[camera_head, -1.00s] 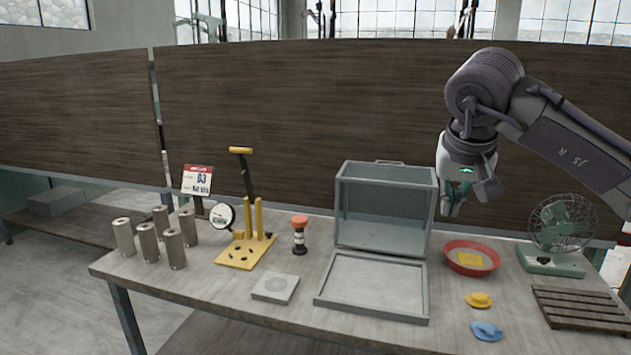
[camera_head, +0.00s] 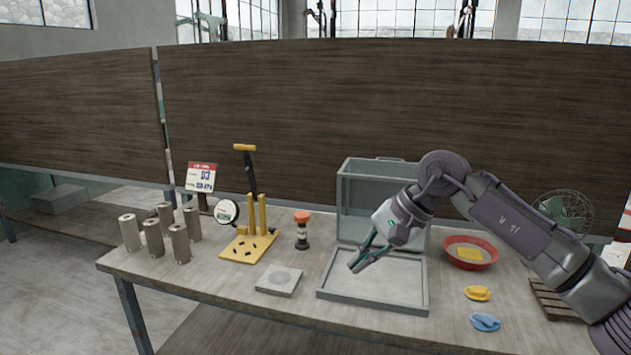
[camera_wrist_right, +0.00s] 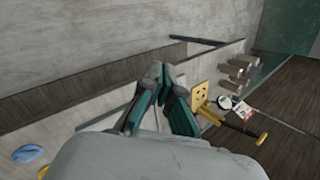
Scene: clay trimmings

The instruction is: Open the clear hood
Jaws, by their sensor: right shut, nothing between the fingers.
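The clear hood (camera_head: 353,200), a grey-framed box with see-through panels, stands raised at the back of its flat grey base (camera_head: 421,297) in the head view. The base lies uncovered on the table. My right gripper (camera_head: 357,266) is in front of the hood and over the base, its fingers pointing down and left. Its fingers are shut and empty; the fingertips meet in the right wrist view (camera_wrist_right: 158,68). My right arm hides the hood's right part. I cannot tell whether the gripper touches anything. My left gripper is out of view.
Right of the base are a red bowl (camera_head: 487,264), yellow clay (camera_head: 478,293) and blue clay (camera_head: 485,322). A fan (camera_head: 563,212) and wooden rack (camera_head: 548,303) are partly behind my arm. Left are a grey block (camera_head: 279,280), orange-topped bottle (camera_head: 302,217), yellow stand (camera_head: 240,254) and several cylinders (camera_head: 152,238).

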